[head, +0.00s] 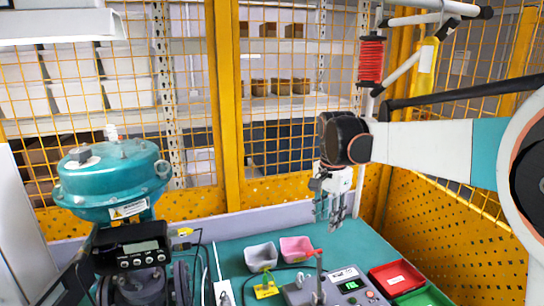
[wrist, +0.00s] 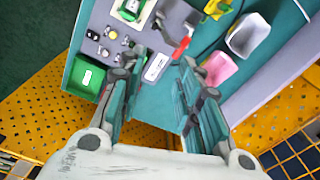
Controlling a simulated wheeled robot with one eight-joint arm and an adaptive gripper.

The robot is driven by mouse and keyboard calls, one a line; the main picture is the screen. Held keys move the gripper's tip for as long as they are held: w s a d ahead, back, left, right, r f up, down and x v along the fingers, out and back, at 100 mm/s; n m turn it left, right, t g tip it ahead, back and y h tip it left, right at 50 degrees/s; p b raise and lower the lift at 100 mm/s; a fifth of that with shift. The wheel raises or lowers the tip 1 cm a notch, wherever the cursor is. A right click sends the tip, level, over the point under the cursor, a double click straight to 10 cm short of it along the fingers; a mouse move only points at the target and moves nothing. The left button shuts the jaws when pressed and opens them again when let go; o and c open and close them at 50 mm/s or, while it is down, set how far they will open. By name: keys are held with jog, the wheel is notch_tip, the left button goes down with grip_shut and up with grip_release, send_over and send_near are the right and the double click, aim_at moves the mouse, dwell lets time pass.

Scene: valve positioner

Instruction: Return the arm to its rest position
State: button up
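My arm reaches in from the right edge of the head view, bent at a dark round joint. My gripper (head: 332,220) hangs from it with its fingers pointing down, above the back right part of the teal bench (head: 233,249). In the wrist view my gripper (wrist: 158,66) has its two fingers spread apart with nothing between them. The bench and a grey control panel (wrist: 112,22) lie below the fingers. The gripper appears clear of the bench.
A teal valve actuator (head: 112,178) with a black positioner (head: 130,248) stands at left. The control panel (head: 299,295), a grey bin (head: 261,256), a pink bin (head: 296,248) and a red tray (head: 397,278) occupy the bench. Yellow mesh fencing (head: 232,110) stands behind.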

jog(key=s+d+r+n+t, duration=0.1)
jog(key=s+n+t, duration=0.15)
jog(key=s, duration=0.55)
jog(key=s+d+n+t, duration=0.1)
jog(key=s+d+n, duration=0.15)
jog(key=s, duration=0.55)
jog(key=s+f+n+t+b, duration=0.1)
jog(key=s+f+n+t, duration=0.2)
jog(key=s, duration=0.8)
notch_tip(320, 180, down, 4)
jog(key=d+n, duration=0.1)
jog(key=n, duration=0.1)
jog(key=shift+s+r+n, duration=0.25)
jog(key=shift+n, duration=0.15)
